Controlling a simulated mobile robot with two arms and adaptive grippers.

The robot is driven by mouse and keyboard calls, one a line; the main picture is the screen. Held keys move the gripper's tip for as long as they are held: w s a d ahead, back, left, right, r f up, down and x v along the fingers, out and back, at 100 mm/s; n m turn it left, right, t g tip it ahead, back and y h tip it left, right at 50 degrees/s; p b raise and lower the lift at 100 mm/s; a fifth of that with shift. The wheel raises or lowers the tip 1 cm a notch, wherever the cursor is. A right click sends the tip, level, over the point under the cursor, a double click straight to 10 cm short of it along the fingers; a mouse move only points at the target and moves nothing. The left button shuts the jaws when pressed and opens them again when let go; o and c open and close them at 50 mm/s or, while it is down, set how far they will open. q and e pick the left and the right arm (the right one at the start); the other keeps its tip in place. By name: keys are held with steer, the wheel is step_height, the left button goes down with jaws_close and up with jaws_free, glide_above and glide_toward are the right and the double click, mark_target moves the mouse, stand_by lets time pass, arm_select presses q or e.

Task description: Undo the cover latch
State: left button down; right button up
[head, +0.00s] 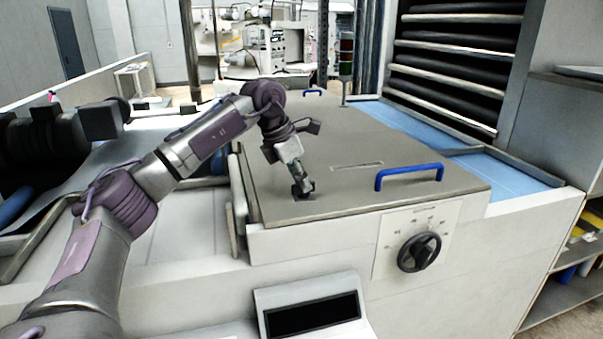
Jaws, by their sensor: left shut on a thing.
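The machine's flat grey cover (346,143) is closed and carries a blue handle (409,172) near its front right. My left arm reaches in from the left, and my left gripper (303,190) points down at the cover's front left corner. It is shut on a small dark latch (305,193) there. The fingers hide most of the latch, so I cannot tell how it is turned. My right gripper is not in this view.
Below the cover, the front panel has a black rotary knob (419,252) and a dark display (312,314). A signal light (346,62) stands behind, and dark rollers (455,57) rise at the right.

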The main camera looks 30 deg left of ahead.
arm_select(q)
steer(key=shift+m+p, duration=0.4)
steer(key=shift+m, duration=0.2)
steer(key=shift+h, duration=0.3)
steer(key=c, duration=1.2)
jaws_free()
steer(key=v, duration=1.2)
steer(key=shift+w, duration=0.15)
